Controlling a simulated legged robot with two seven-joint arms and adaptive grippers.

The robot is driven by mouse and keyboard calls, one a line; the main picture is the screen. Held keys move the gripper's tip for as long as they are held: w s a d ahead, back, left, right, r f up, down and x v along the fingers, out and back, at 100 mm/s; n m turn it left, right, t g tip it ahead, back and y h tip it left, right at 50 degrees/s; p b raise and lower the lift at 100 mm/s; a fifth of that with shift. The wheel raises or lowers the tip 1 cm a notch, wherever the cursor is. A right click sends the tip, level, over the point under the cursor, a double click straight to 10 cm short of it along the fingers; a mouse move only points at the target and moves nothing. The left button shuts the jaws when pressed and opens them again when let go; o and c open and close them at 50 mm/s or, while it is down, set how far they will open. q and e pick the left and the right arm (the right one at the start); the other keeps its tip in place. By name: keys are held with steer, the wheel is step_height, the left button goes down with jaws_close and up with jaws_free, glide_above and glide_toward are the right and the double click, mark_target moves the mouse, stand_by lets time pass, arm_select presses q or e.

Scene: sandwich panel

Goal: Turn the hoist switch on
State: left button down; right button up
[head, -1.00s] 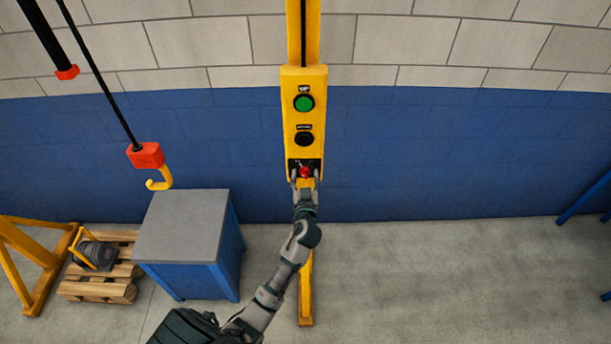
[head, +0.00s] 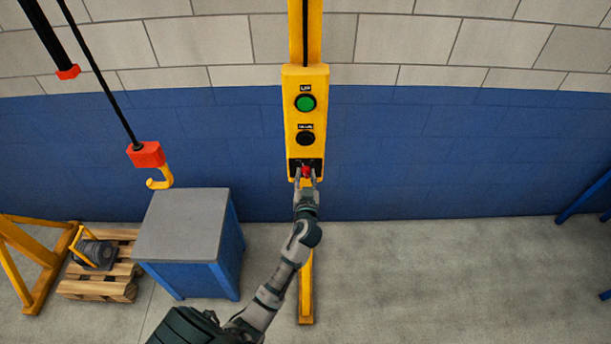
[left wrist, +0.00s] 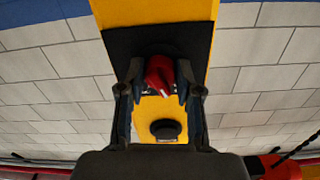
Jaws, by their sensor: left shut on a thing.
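The yellow hoist control panel (head: 290,148) stands upright in the head view. It has a green button (head: 305,103) labelled UP, a black button (head: 305,138) below it, and a red rotary switch (head: 306,171) on a black plate at the bottom. My left gripper (head: 305,177) is at the red switch. In the left wrist view its two fingers are shut on the red knob (left wrist: 160,75), one on each side. The knob looks tilted slightly there, with a white mark at its tip. My right gripper is not in view.
A blue cabinet with a grey top (head: 182,225) stands left of the panel. A yellow hook with a red block (head: 146,155) hangs above it. A wooden pallet (head: 97,288) with a motor-like part lies farther left. The floor right of the panel is clear.

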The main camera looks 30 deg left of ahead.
arm_select(q)
steer(key=m+p, duration=0.1)
steer(key=m, duration=0.4)
steer(key=shift+r+p, duration=0.2)
steer(key=shift+p, duration=0.1)
steer(key=m+p, duration=0.1)
steer(key=m, duration=0.4)
steer(key=shift+f+p, duration=0.1)
steer(key=shift+p, duration=0.3)
steer(key=shift+d+m, duration=0.1)
steer(key=shift+m, duration=0.4)
steer(key=c, duration=0.8)
jaws_free()
steer(key=shift+f, duration=0.1)
steer(key=shift+d, duration=0.1)
